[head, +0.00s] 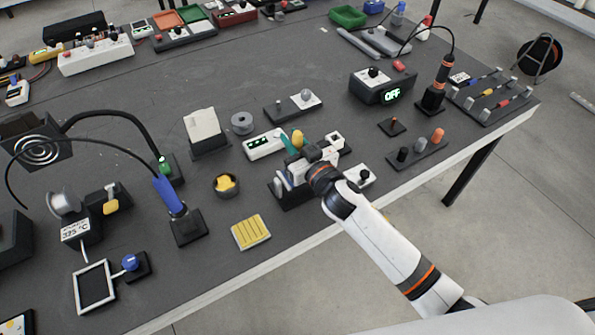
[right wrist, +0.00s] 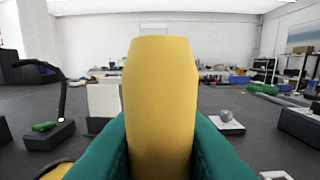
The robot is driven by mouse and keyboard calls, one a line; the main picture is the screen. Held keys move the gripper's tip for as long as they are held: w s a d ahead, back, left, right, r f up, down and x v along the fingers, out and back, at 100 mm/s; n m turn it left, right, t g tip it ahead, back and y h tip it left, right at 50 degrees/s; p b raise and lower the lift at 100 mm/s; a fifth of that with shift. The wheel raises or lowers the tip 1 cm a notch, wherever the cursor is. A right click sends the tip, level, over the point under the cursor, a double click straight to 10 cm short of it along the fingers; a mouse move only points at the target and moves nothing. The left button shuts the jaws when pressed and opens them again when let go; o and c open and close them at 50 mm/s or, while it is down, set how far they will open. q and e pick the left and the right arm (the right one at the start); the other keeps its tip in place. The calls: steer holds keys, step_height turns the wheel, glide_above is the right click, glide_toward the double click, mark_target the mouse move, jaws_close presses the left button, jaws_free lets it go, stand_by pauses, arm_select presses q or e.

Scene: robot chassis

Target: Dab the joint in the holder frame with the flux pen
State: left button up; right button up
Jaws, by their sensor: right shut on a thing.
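My right gripper (head: 292,142) is shut on a yellow, thick-bodied thing (head: 298,138) that looks like the flux pen. In the right wrist view the yellow body (right wrist: 160,105) stands upright between the teal fingers. Its lower end is hidden. The gripper is over a dark rack (head: 296,201) near the table's front edge; I cannot tell whether the pen still touches the rack. A white-rimmed frame (head: 77,292), seemingly the holder frame, stands at the front left beside a blue knob (head: 130,262). I cannot make out a joint in it. My left gripper is not in view.
Between the rack and the frame are a yellow ribbed pad (head: 250,232), a bowl with yellow filling (head: 226,186) and a blue-handled iron stand (head: 188,228). A black fume fan (head: 38,150) stands at the left. The table's middle back is clear.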

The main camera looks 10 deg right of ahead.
step_height(320, 180, up, 7)
steer(key=p, duration=0.6)
steer(key=shift+f, duration=0.1)
steer(key=shift+d, duration=0.1)
